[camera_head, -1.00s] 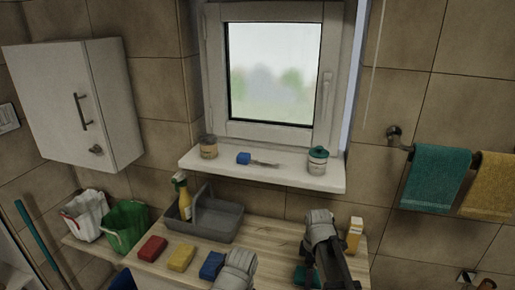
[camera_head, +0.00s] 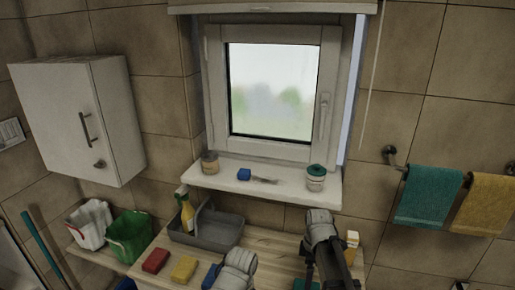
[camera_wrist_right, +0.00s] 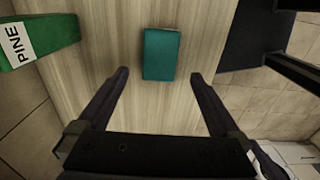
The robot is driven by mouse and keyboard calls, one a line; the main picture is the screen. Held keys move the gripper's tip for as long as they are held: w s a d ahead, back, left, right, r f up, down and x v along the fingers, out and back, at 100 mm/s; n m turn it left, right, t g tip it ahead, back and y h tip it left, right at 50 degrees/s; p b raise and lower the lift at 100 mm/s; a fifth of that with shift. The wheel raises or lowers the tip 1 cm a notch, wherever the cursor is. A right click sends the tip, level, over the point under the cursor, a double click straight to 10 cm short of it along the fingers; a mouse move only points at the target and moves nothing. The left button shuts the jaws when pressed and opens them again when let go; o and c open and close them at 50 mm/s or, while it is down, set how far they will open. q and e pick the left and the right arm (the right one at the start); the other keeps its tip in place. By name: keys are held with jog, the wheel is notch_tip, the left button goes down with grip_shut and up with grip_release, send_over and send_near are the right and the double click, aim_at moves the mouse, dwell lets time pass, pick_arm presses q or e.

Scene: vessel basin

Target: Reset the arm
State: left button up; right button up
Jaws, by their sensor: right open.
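My right arm (camera_head: 322,238) reaches down over the right part of the wooden counter in the head view. In the right wrist view my right gripper (camera_wrist_right: 159,75) is open, its two dark fingers apart and nothing held between them. A teal block (camera_wrist_right: 161,54) lies on the wood ahead of the fingertips, roughly centred between them and apart from both. A pale part of my left arm (camera_head: 238,265) shows at the bottom of the head view. My left gripper is not visible there.
Red (camera_head: 155,260), yellow (camera_head: 184,268) and blue (camera_head: 210,277) blocks lie on the counter before a grey caddy (camera_head: 207,238). A green box marked PINE (camera_wrist_right: 38,42) stands left in the wrist view. Jars (camera_head: 316,178) and a brush (camera_head: 245,174) sit on the windowsill (camera_head: 225,185).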

pick_arm(q)
jog(key=shift+r, duration=0.6)
pick_arm(e)
jog(key=shift+r, duration=0.65)
